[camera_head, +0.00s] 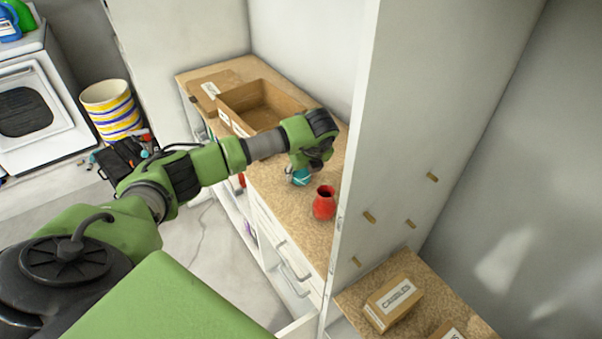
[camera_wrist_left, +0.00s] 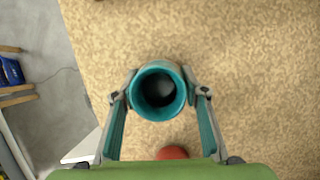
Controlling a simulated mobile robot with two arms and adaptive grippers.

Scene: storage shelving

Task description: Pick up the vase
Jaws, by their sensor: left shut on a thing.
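A teal vase (camera_head: 301,178) is on or just above the speckled counter (camera_head: 293,205). Its round open mouth (camera_wrist_left: 158,90) faces the left wrist camera. My left gripper (camera_head: 299,171) reaches down over it with a finger on each side, shut on it; in the left wrist view the fingers (camera_wrist_left: 159,84) flank its rim. Whether its base touches the counter cannot be told. A red vase (camera_head: 325,203) stands upright on the counter to the right; only its edge (camera_wrist_left: 172,153) shows in the left wrist view. My right gripper is not in view.
An open cardboard box (camera_head: 226,112) stands farther back on the counter. A tall white panel (camera_head: 352,170) rises just right of the red vase. Small boxes (camera_head: 394,302) sit on a lower shelf beyond it. A striped basket (camera_head: 110,108) and a white machine (camera_head: 40,90) stand at left.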

